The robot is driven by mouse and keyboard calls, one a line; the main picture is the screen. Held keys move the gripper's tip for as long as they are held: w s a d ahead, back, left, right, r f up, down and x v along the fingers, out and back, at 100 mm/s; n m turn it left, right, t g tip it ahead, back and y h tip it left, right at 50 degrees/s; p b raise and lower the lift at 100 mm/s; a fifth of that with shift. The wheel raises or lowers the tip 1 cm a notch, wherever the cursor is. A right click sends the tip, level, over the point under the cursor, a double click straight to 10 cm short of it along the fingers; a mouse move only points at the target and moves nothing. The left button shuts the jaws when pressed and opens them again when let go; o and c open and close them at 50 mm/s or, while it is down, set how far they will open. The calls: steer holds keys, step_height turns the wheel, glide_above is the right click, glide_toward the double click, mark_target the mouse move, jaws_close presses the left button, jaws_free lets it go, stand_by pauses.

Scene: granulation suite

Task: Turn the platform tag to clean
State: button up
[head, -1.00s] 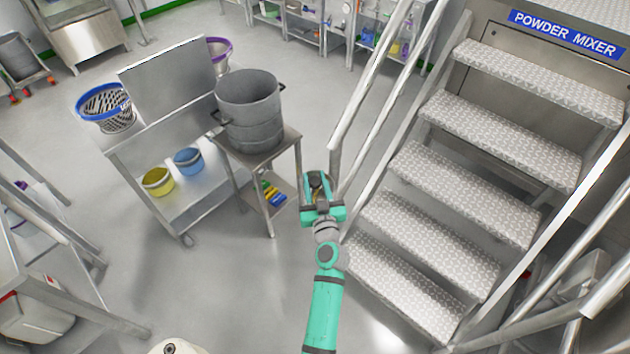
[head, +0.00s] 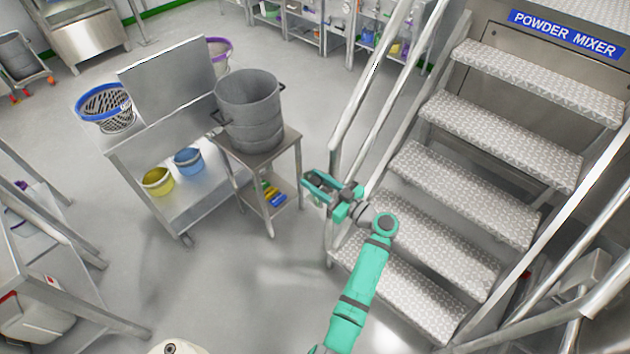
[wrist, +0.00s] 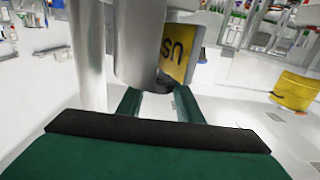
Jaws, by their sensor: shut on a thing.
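The platform tag (wrist: 180,58) shows in the wrist view as a yellow plate with black letters, of which "US" can be read. It stands beside a thick grey metal post (wrist: 138,40), just beyond my fingers. My gripper (head: 316,184) is beside the lower end of the stair handrail (head: 374,105) in the head view. In the wrist view the two green fingers (wrist: 157,103) reach to the foot of the post and tag. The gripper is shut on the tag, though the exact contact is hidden. The tag's other face cannot be made out.
Metal stairs (head: 440,170) under a "POWDER MIXER" sign (head: 568,34) rise at the right. A small table (head: 285,145) with a steel pot (head: 250,110) stands left of my gripper, beside a steel cart (head: 165,205) with buckets.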

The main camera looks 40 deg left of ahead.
steer(key=n+g, duration=0.1)
steer(key=g, duration=0.1)
steer(key=n+g, duration=0.2)
steer(key=g, duration=0.1)
steer(key=shift+w, duration=0.2)
steer(key=shift+d+n+g+h, duration=0.15)
steer(key=shift+n+g+h, duration=0.25)
steer(key=shift+n+g, duration=0.3)
steer(key=shift+s+n+g+h, duration=0.3)
steer(key=shift+n+g, duration=0.1)
steer(key=shift+g, duration=0.4)
steer(key=o, duration=1)
steer(key=shift+a+f, duration=0.1)
steer(key=shift+a, duration=0.1)
steer(key=shift+o, duration=0.2)
steer(key=shift+w, duration=0.1)
steer(key=v, duration=1)
steer(key=shift+w+d, duration=0.15)
steer(key=shift+d, duration=0.25)
